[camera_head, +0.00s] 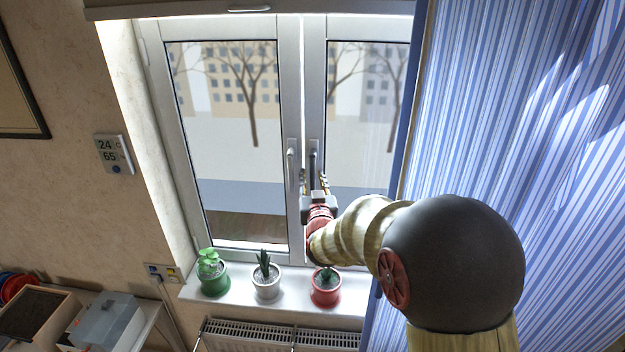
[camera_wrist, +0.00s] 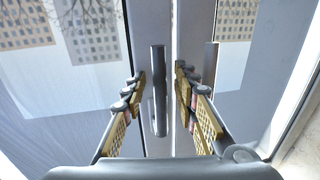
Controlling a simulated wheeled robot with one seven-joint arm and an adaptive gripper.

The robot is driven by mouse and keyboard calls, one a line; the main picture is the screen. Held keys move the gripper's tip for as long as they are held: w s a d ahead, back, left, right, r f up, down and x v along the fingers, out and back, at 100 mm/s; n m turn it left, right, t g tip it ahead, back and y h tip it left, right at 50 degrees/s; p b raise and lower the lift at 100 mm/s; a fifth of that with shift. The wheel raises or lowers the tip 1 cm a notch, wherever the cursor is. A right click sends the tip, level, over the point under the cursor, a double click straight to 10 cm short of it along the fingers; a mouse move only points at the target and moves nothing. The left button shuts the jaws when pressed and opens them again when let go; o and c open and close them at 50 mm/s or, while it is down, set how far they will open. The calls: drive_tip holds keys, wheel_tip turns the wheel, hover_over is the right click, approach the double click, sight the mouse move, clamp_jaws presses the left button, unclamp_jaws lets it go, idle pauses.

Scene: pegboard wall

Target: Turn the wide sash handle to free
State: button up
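The window has two white-framed sashes with a handle each, side by side at the middle. The left sash's handle (camera_head: 291,165) is light and upright; the right sash's handle (camera_head: 313,161) looks dark and upright. The curtain covers part of the right sash, so I cannot compare the full widths. My gripper (camera_head: 315,183) is in front of the right handle. In the wrist view my open gripper (camera_wrist: 160,82) has one finger on each side of an upright grey handle (camera_wrist: 159,90), with visible gaps. Another handle (camera_wrist: 210,70) stands beyond the right finger.
Potted plants stand on the sill: green (camera_head: 214,283), white (camera_head: 266,288) and red (camera_head: 325,292), the red one below my arm. A radiator (camera_head: 270,335) is under the sill. A striped blue curtain (camera_head: 500,110) hangs at the right.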

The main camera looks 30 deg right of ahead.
drive_tip(key=c, duration=0.3)
drive_tip(key=c, duration=0.4)
clamp_jaws()
